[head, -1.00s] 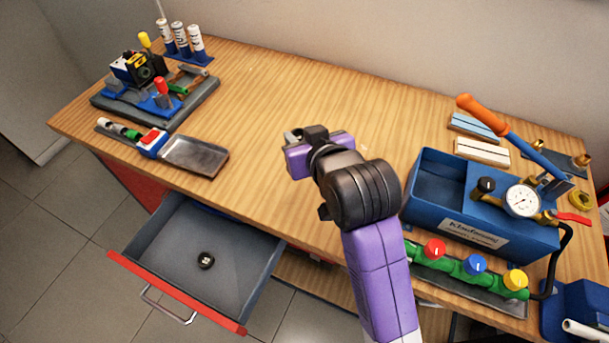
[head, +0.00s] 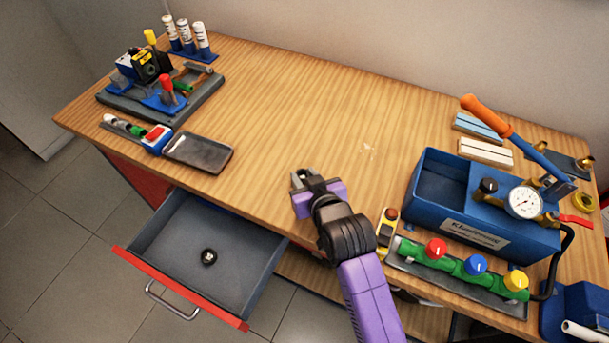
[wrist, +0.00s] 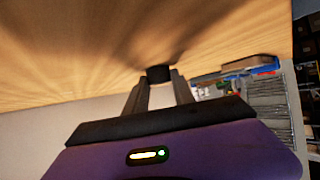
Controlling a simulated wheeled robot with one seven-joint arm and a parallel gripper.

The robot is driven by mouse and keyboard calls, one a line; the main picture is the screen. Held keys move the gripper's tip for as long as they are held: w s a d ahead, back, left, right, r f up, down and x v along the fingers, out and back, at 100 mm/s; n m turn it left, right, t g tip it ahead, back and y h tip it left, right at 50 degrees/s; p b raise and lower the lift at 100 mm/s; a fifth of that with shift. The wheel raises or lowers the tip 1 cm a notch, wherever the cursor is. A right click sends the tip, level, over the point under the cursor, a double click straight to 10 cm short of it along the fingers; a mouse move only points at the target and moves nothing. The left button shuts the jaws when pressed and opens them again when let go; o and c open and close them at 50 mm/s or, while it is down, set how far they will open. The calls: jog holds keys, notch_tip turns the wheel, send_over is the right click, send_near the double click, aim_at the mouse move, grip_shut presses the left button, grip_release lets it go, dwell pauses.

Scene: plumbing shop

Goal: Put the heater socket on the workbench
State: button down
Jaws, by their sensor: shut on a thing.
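My gripper (head: 304,179) is over the front middle of the wooden workbench (head: 300,115). In the wrist view my gripper (wrist: 158,88) is shut on a small dark cylinder, the heater socket (wrist: 158,73), at its fingertips. The wood surface lies close beyond the socket; I cannot tell whether they touch. In the head view the held socket is small and hard to make out between the fingers.
A blue toolbox-like test pump (head: 480,238) with gauge and orange lever stands at the right, behind a green valve manifold (head: 450,263). A welding device on a grey board (head: 190,110) and a flat grey tool (head: 200,153) occupy the left. The bench middle is clear.

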jog(key=shift+f, duration=0.2)
jog(key=c, duration=1.1)
grip_release()
jog(key=shift+o, duration=0.2)
jog(key=shift+r, duration=0.1)
jog(key=shift+r, duration=0.2)
jog(key=shift+s+d, duration=0.15)
jog(key=shift+s, duration=0.1)
jog(key=v, duration=1.1)
jog(key=shift+s+r+b, duration=0.1)
jog(key=shift+s+b, duration=0.1)
jog(key=shift+b, duration=0.1)
